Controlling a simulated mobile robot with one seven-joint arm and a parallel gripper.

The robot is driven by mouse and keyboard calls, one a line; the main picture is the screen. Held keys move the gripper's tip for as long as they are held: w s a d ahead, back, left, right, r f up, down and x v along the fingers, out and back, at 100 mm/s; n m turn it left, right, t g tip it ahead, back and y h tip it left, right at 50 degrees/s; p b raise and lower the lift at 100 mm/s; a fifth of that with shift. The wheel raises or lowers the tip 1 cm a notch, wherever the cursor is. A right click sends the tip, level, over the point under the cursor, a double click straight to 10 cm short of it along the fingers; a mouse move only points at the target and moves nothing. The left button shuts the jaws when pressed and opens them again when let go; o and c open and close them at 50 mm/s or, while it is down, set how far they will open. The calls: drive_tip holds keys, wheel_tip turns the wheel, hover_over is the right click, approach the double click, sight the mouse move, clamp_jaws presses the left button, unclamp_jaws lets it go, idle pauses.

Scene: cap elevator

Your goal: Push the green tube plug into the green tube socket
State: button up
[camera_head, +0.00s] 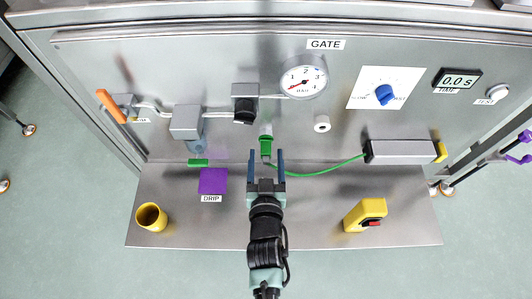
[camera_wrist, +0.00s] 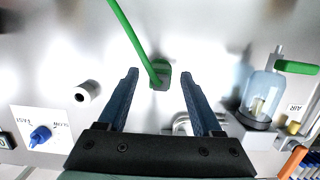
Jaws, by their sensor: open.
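The green tube plug (camera_head: 265,146) is on the grey panel just below the black valve, with a pale fitting (camera_head: 266,130) right above it that may be the green tube socket. A thin green tube (camera_head: 320,172) runs from the plug to the right. In the wrist view the plug (camera_wrist: 161,72) lies between and just beyond the fingertips. I cannot tell how deep it sits in the socket. My gripper (camera_head: 266,153) is open with its blue fingers on either side of the plug, apart from it. It also shows in the wrist view (camera_wrist: 159,75).
A white ring port (camera_head: 322,123) is right of the plug. A grey box (camera_head: 402,152) holds the tube's far end. A purple block (camera_head: 213,181), yellow cup (camera_head: 151,216) and yellow box (camera_head: 365,215) are on the shelf (camera_head: 310,225). A clear bowl (camera_wrist: 262,92) hangs at the wrist view's right.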

sight(266, 163)
drive_tip(key=shift+s+r+p, duration=0.2)
drive_tip(key=shift+s+p, duration=0.1)
drive_tip(key=shift+s, duration=0.65)
drive_tip(key=shift+s+r+p, duration=0.2)
drive_tip(key=shift+s+p, duration=0.1)
drive_tip(key=shift+s, duration=0.65)
drive_tip(key=shift+s+r+p, duration=0.2)
drive_tip(key=shift+s+p, duration=0.1)
drive_tip(key=shift+s, duration=0.65)
